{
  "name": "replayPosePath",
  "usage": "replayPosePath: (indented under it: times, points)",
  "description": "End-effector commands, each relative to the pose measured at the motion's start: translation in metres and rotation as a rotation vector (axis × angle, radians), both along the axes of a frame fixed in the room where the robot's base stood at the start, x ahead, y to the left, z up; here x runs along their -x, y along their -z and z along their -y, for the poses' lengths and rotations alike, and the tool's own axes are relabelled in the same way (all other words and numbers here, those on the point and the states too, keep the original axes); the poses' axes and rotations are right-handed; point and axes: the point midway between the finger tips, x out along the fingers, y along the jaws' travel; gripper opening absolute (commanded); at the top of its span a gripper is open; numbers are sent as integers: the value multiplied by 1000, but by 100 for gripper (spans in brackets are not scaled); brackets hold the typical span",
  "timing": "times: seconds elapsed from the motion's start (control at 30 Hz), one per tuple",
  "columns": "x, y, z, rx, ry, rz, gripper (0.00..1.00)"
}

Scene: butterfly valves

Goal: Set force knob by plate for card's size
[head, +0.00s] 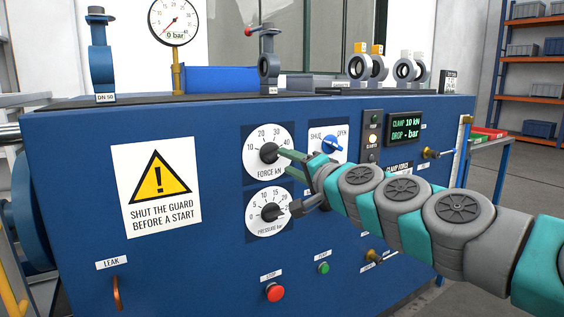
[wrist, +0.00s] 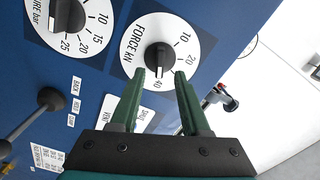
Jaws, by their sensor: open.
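The force knob (head: 268,152) is a black knob on a white dial marked 10 to 40 kN; it also shows in the wrist view (wrist: 159,58). My gripper (head: 284,161) is open in front of it. In the wrist view the green fingertips (wrist: 160,74) lie either side of the knob's lower end; I cannot tell whether they touch it. The green display (head: 405,129) reads clamp 10 kN. A clamp force plate (head: 398,168) is mostly hidden by my arm.
The pressure knob (head: 270,212) is below the force dial. A shut/open switch (head: 333,144) is close right of my gripper. A grey lever (head: 303,206) sticks out below it. Red (head: 275,292) and green (head: 323,268) buttons sit lower. A valve labelled DN 50 (head: 101,60) stands on top.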

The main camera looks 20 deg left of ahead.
Motion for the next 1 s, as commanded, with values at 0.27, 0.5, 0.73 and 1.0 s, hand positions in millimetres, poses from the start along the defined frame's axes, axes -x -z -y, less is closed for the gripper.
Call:
replayPosePath:
  times: [0.27,0.5,0.73,1.0]
  points:
    - [13,0,17,-1,2,-1,46]
    - [14,0,17,0,1,-1,46]
    - [35,5,18,73,-42,25,46]
    - [141,108,58,580,-248,11,46]
